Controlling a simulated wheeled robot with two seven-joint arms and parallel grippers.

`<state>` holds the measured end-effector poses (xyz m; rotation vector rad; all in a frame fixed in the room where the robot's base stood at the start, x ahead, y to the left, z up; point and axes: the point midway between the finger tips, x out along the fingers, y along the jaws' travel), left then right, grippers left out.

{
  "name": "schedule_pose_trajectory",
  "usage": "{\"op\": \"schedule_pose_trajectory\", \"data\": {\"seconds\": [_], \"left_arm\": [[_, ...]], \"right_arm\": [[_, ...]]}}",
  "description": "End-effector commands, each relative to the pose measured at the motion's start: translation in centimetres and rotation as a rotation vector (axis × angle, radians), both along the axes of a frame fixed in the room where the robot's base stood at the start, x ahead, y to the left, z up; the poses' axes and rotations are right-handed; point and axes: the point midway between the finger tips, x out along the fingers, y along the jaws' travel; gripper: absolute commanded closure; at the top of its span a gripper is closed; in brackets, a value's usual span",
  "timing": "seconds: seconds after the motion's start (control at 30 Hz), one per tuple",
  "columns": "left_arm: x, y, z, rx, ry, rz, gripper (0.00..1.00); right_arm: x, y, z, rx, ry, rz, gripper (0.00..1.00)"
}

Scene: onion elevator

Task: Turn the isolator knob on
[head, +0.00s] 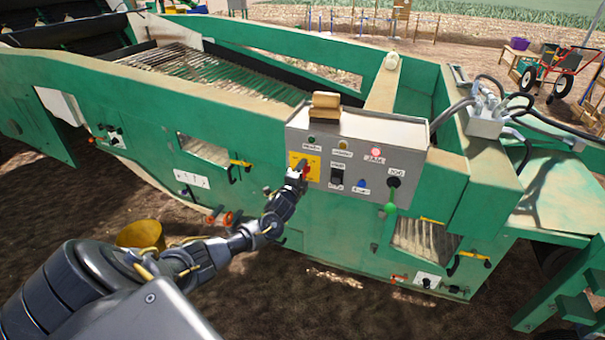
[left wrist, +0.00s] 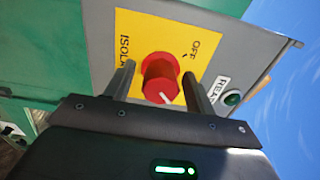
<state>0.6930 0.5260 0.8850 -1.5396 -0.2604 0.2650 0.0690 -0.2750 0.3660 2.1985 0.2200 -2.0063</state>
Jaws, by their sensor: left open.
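The isolator knob is a red round knob (left wrist: 162,76) on a yellow plate (left wrist: 140,30) marked "ISOL..." and "OFF". In the left wrist view a white mark shows on the knob's lower right face. My left gripper (left wrist: 160,84) is open, with one finger on each side of the knob; I cannot tell whether either finger touches it. In the head view my left gripper (head: 300,171) is at the yellow plate (head: 312,168) on the grey control box (head: 375,138) and covers most of the knob. My right gripper is not in view.
The control box also carries a black rocker switch (head: 337,173), a lit red lamp (head: 376,152), a green lamp (left wrist: 233,98) and a black knob (head: 394,182) with a green tag. A tan block (head: 325,105) sits on the box. A yellow bucket (head: 141,234) stands on the soil below.

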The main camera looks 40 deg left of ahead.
Motion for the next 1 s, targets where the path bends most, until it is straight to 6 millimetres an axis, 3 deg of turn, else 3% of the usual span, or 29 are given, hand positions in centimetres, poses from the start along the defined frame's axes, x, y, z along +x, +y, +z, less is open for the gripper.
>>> {"op": "schedule_pose_trajectory", "data": {"seconds": [0.27,0.7,1.0], "left_arm": [[-1.4,-0.4,-0.1,0.002,0.002,0.000,0.45],[-8.8,-3.1,-0.2,-0.001,0.001,-0.001,0.45],[-10.2,-3.5,0.0,0.000,0.000,0.001,0.45]], "right_arm": [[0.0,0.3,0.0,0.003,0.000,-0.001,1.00],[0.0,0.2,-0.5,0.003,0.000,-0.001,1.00],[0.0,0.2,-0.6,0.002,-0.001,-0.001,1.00]]}}
